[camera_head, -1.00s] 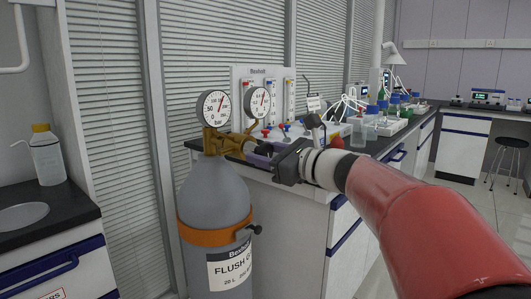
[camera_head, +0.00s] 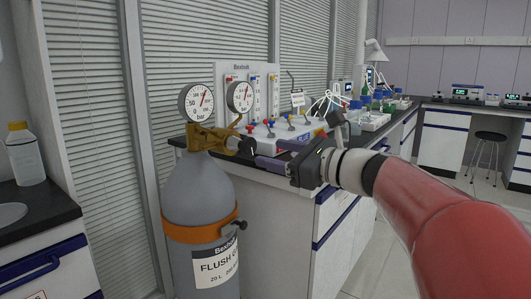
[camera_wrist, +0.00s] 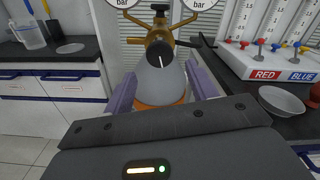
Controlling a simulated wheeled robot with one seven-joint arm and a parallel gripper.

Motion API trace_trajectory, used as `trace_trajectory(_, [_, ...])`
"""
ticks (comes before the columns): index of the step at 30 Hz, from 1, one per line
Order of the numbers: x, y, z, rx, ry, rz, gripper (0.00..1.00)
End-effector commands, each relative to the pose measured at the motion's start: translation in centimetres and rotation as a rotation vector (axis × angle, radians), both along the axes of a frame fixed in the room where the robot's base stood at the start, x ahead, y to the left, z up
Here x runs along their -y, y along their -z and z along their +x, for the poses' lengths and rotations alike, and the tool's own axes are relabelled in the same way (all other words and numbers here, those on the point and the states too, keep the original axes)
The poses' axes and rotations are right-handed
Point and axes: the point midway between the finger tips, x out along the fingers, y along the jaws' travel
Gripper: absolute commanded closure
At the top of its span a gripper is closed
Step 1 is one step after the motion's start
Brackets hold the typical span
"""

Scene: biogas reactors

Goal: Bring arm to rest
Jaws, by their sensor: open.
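My red arm reaches in from the lower right in the head view, and my gripper (camera_head: 272,155) points left toward the gas cylinder's brass regulator (camera_head: 212,138). In the wrist view my gripper (camera_wrist: 160,88) has its two purple fingers spread wide, with nothing held between them. The grey flush gas cylinder (camera_head: 198,195) stands upright beyond the fingers, with an orange band around it. It also shows in the wrist view (camera_wrist: 160,78) between the fingers, behind them. I cannot tell the exact gap between fingers and regulator.
A gas panel (camera_wrist: 270,65) with red and blue valves stands on the bench right of the cylinder, with a white dish (camera_wrist: 281,100) near it. A side counter (camera_head: 45,222) with a wash bottle (camera_head: 25,155) is at left. Open floor and a stool (camera_head: 488,150) are at right.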

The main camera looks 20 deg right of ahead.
Motion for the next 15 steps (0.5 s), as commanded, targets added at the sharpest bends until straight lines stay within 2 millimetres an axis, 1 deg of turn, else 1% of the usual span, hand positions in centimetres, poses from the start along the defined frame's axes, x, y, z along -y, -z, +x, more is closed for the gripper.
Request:
trace_trajectory(12, [0.04,0.00,-0.12,0.000,-0.001,-0.001,0.43])
trace_trajectory(15, [-0.58,0.57,-0.52,-0.001,-0.013,-0.041,0.43])
